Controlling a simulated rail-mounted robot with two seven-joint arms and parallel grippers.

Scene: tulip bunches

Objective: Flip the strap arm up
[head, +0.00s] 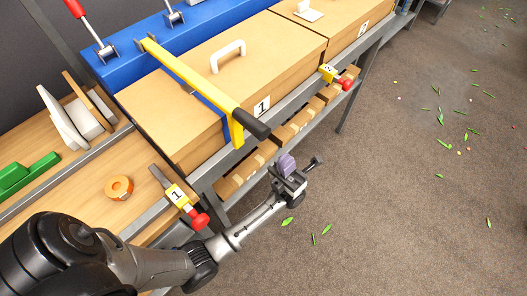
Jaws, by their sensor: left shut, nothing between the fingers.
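The yellow strap arm (192,78) lies down across the cardboard box marked 1 (165,105). Its far end meets a bracket at the blue rail (110,66), and its near end has a black handle (250,123) overhanging the box's front edge. My left gripper (286,163) is shut and empty, out over the aisle in front of the bench. In the picture it sits below and to the right of the black handle, apart from it. My right gripper is not in view.
A yellow tag marked 1 with a red knob (198,220) sits at the bench edge beside my left arm; a similar red knob (345,84) is by tag 2. Orange tape (119,187) lies on the bench. The floor (400,200) at right is open, with scattered leaves.

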